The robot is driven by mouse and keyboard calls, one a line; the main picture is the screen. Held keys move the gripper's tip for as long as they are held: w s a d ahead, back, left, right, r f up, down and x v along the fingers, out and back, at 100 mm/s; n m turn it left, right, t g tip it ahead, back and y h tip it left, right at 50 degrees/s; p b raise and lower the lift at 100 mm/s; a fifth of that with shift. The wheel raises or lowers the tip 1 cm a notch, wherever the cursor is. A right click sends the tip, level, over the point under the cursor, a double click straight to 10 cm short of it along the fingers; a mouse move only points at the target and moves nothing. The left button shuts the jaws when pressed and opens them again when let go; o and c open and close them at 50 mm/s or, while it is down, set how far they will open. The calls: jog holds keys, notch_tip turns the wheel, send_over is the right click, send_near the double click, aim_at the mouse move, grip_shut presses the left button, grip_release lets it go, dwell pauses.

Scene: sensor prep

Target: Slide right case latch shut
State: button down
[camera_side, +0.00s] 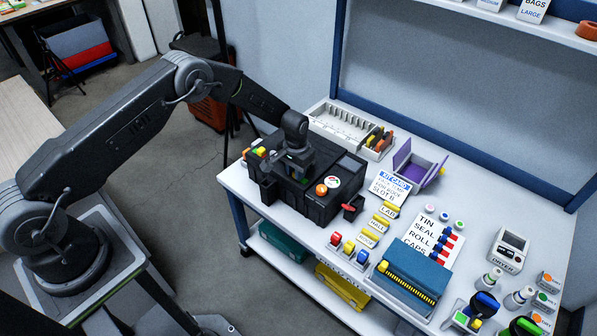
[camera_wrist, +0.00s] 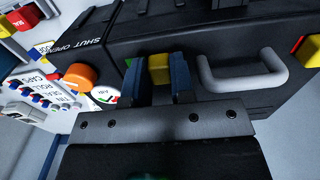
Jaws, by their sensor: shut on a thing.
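The black case (camera_side: 318,205) stands on the white bench's left part, its lid down. It fills the upper part of the wrist view (camera_wrist: 215,30). My gripper (camera_wrist: 157,66) is at the case front, with its two blue-grey fingers shut on a small yellow latch piece (camera_wrist: 159,69). The fingers cover the sides of the latch, so how far it has slid cannot be told. In the side view my gripper (camera_side: 296,172) is over the case and hides the latch.
A grey handle (camera_wrist: 242,75) is close right of my fingers. An orange knob (camera_wrist: 80,76) beside SHUT OPEN lettering and a white round dial (camera_wrist: 103,96) lie to the left. A white divided tray (camera_side: 340,125) stands behind the case; a red-handled item (camera_side: 352,207) sits right of it.

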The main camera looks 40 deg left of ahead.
jog(key=c, duration=1)
grip_release()
jog(key=shift+a, duration=0.3)
jog(key=shift+o, duration=0.2)
jog(key=shift+d, duration=0.1)
jog(key=shift+d, duration=0.25)
jog(key=s+r+t, duration=0.1)
jog(key=s+r, duration=0.3)
jog(key=r, duration=1)
jog(key=s+d+r, duration=0.1)
jog(key=s+r, duration=0.3)
jog(key=r, duration=1.1)
jog(key=shift+r+t, duration=0.3)
jog(key=shift+t, duration=0.1)
jog(key=shift+d+r, duration=0.1)
